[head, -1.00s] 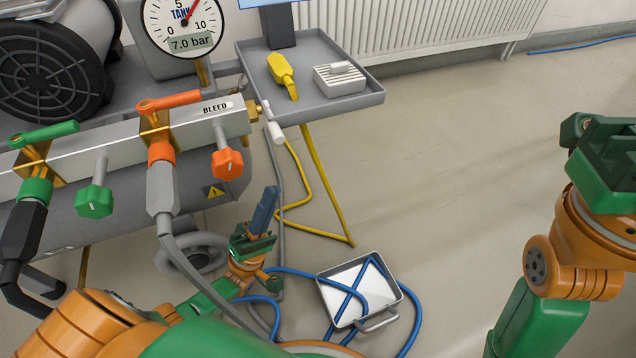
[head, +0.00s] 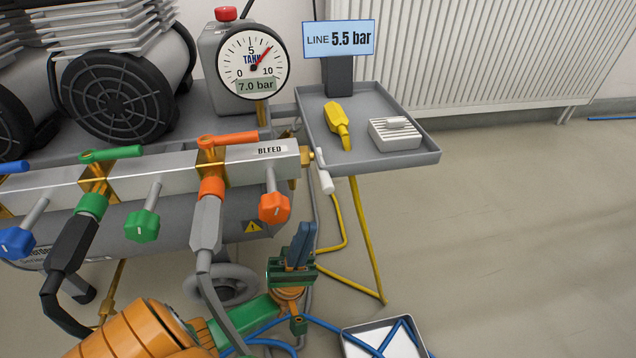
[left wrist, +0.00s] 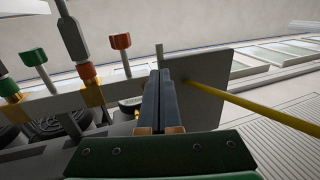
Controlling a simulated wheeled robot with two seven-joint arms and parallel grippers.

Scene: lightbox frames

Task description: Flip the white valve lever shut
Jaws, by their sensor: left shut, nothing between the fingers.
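The white valve lever (head: 325,178) hangs down at a slant from the brass fitting at the right end of the manifold (head: 255,170), beside the grey side tray. My left gripper (head: 302,232) is below the lever in the head view, fingers pointing up. Its dark blue fingers are shut together with nothing between them, and a gap shows between them and the lever. In the left wrist view the shut fingers (left wrist: 159,80) point up the picture beside the grey tray panel; I cannot make out the white lever there. My right gripper is out of view.
The grey side tray (head: 420,157) holds a yellow tool (head: 337,122) and a ribbed white block (head: 395,133). Orange (head: 228,139) and green (head: 110,154) levers sit on the manifold. A yellow leg (head: 367,240) and hoses run near my left gripper. A sign (head: 338,39) reads LINE 5.5 bar.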

